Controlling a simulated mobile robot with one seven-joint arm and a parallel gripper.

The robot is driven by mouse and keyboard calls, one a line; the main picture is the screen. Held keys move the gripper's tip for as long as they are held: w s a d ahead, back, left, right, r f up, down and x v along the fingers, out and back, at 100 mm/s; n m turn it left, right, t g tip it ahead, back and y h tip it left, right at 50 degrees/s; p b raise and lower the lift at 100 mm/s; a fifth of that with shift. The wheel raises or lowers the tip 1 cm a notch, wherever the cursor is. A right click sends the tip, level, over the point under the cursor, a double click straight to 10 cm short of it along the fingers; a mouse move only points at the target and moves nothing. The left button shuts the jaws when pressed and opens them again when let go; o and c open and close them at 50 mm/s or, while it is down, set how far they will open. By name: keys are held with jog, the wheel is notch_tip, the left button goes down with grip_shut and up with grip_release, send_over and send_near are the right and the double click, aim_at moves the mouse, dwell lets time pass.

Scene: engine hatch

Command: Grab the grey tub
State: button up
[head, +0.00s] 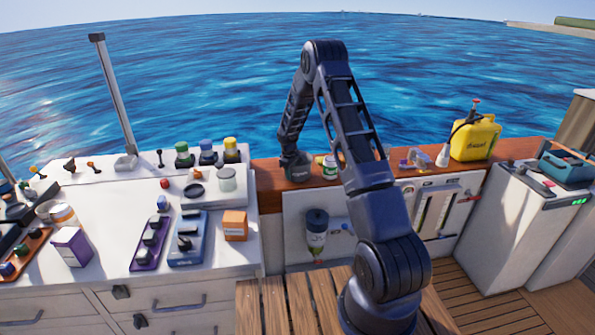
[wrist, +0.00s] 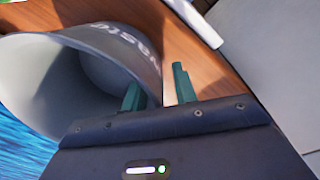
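The grey tub (wrist: 105,40) fills the upper left of the wrist view, with white lettering ending in "aste" on its outer wall. Its mouth faces the camera and its pale inside shows. My gripper (wrist: 158,92) is at its rim, fingers apart: one teal finger shows against the inside of the mouth, the other outside the wall over the wood. The near wall lies between them; I see a gap beside the outer finger, and contact is unclear. In the head view, my gripper (head: 291,155) reaches down onto the wooden ledge, where small grey tub (head: 299,174) is partly hidden by it.
The wooden ledge (head: 268,178) runs along the sea side. A green-and-white jar (head: 330,167) stands just right of the tub, near my arm. A yellow jerrycan (head: 474,138) stands farther right. A white counter (head: 110,205) with several jars and boxes lies left.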

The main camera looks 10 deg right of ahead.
jog(key=shift+f, duration=0.15)
grip_shut()
